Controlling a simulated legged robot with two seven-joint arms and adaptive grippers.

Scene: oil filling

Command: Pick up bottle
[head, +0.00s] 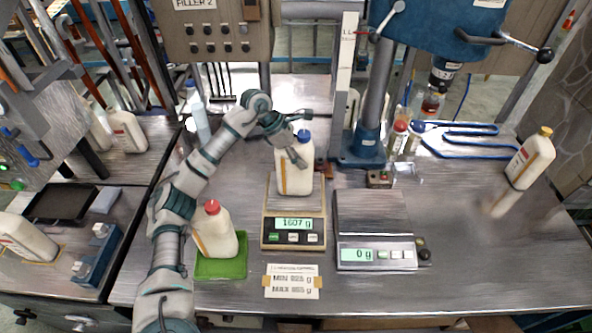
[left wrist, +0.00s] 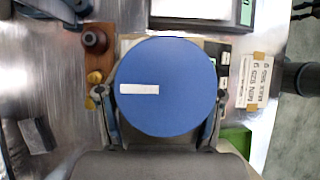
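A white bottle with a blue cap (head: 293,180) stands upright on the left scale (head: 293,214), whose display reads 1607 g. My left gripper (head: 297,150) reaches over it from behind and left, at its upper part. In the left wrist view the blue cap (left wrist: 167,87) fills the middle and hides most of the bottle. The left gripper's fingers (left wrist: 158,105) are spread on either side of the cap; contact with the bottle is hidden. A red-capped bottle (head: 214,232) stands on a green tray (head: 221,268) to the left. My right gripper is not in view.
The right scale (head: 372,212) is empty and reads 0 g. A yellow-capped bottle (head: 531,158) is at the far right. A metal column (head: 368,110) stands behind the scales. A MIN/MAX label (head: 292,281) lies in front. The table's right front is clear.

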